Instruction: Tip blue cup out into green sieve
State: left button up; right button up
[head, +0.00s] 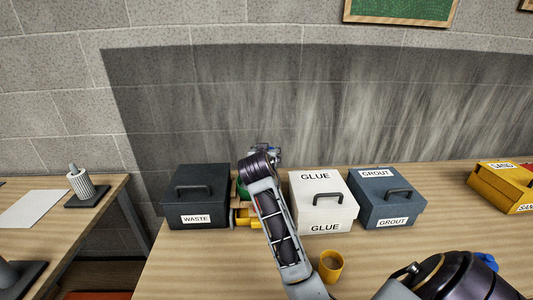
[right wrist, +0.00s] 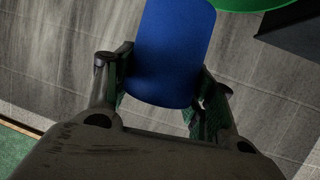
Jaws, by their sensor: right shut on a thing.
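The blue cup (right wrist: 172,55) is between the fingers of my right gripper (right wrist: 165,88), which is shut on it. In the right wrist view I see only the cup's side and a rounded end; its mouth and contents are hidden. The green sieve (right wrist: 250,4) shows as a rim at the top right of that view, close to the cup. In the head view the sieve (head: 242,189) is mostly hidden behind my right arm, beside the waste box. My right gripper (head: 270,153) is raised above and behind the sieve there. My left gripper is not in view.
A dark waste box (head: 197,196) stands left of the sieve. A white glue box (head: 322,201) and a grey grout box (head: 385,198) stand to the right. A yellow cup (head: 331,266) stands in front. A yellow sand box (head: 500,186) is far right. A blue object (head: 487,261) shows behind my arm.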

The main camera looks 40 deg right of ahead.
jog(key=shift+f+n+g+b, duration=0.4)
jog(key=shift+f+n+b, duration=0.1)
jog(key=shift+f, duration=1.35)
jog(key=shift+r+n+g+p, duration=0.2)
jog(key=shift+n+g+p, duration=0.1)
jog(key=shift+p, duration=0.75)
jog(key=shift+n+g+h+p, duration=0.4)
jog(key=shift+n+g+p, duration=0.75)
jog(key=shift+p, duration=1.3)
jog(key=shift+w+f+n+g+h+p, duration=0.2)
jog(key=shift+n+g+h+p, duration=0.1)
jog(key=shift+n+g+p, duration=0.5)
jog(key=shift+a+f+n+g+p, duration=0.1)
jog(key=shift+f+n+g+p, duration=0.15)
jog(key=shift+n+g+p, duration=0.3)
jog(key=f+n, duration=0.1)
jog(key=n+g+h, duration=0.1)
jog(key=w+f+g+h, duration=0.1)
jog(key=shift+w+a+f+n, duration=0.1)
jog(key=shift+a+f+n, duration=0.2)
jog(key=shift+n, duration=0.1)
jog(key=shift+w+a+f+n+g+h, duration=0.1)
jog(key=shift+w+f+n+g+h, duration=0.15)
jog(key=shift+n+g+h, duration=0.3)
jog(key=shift+w+a+f+n+g+h, duration=0.1)
jog(key=shift+w+f+n+g+h, duration=0.2)
jog(key=shift+n+g, duration=0.35)
jog(key=shift+w+a+n+h, duration=0.15)
jog(key=shift+n+h, duration=0.3)
jog(key=shift+n, duration=0.25)
